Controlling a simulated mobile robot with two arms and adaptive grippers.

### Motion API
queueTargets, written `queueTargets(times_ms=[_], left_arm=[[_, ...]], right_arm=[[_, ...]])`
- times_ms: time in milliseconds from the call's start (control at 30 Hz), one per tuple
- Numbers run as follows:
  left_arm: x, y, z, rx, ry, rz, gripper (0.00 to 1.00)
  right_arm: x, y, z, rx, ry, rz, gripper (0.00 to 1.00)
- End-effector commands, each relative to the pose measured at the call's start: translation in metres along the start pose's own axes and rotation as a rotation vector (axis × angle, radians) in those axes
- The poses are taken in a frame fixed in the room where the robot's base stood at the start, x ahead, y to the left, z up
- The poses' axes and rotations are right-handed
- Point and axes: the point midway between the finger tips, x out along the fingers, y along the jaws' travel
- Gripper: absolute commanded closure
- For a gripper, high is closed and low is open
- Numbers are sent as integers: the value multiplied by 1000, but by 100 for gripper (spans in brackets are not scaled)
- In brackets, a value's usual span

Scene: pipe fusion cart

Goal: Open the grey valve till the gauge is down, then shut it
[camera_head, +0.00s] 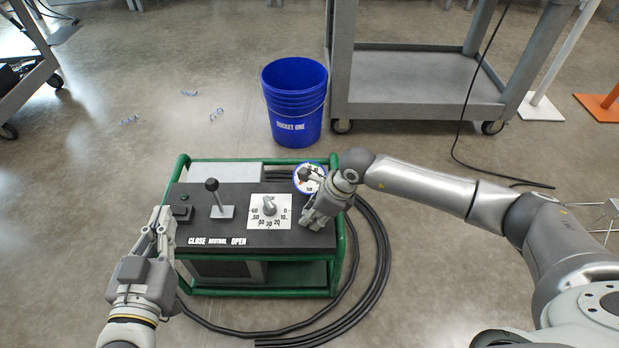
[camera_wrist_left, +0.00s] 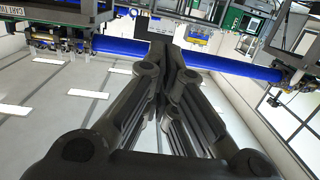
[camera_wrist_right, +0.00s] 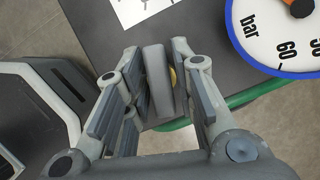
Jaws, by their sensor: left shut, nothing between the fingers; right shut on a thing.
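The grey valve, seen as a flat grey handle (camera_wrist_right: 158,80) with a yellow spot beside it, is between the fingers of my right gripper (camera_wrist_right: 150,100) in the right wrist view. In the head view my right gripper (camera_head: 314,218) is shut at the cart's right edge and hides the valve. The white gauge (camera_head: 309,180) with a blue rim is just behind it. The right wrist view shows part of the gauge (camera_wrist_right: 275,40), with "bar" and 60 on its face; the reading cannot be told. My left gripper (camera_head: 161,222) is shut and empty at the cart's left edge.
The green-framed cart (camera_head: 252,293) carries a black lever (camera_head: 212,187) near the CLOSE, NEUTRAL, OPEN labels and a dial (camera_head: 269,207) numbered 0 to 60. Black hoses (camera_head: 378,270) curve round its right side. A blue bucket (camera_head: 294,100) and grey trolley (camera_head: 420,80) stand behind.

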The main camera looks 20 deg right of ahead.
Motion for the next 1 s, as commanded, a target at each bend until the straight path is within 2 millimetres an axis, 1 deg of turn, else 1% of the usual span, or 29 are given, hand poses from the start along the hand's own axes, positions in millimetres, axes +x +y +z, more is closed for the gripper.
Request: queueTargets(times_ms=[100,467,767,1000], left_arm=[[1,0,-4,0,26,1,100],[0,5,-40,-4,223,12,100],[-7,9,-69,-9,386,21,100],[-16,12,-90,-13,512,28,100]], right_arm=[[0,-1,0,-11,0,4,94],[1,-1,0,-99,0,39,94],[0,-1,0,-170,0,68,94],[1,-1,0,-221,0,90,94]])
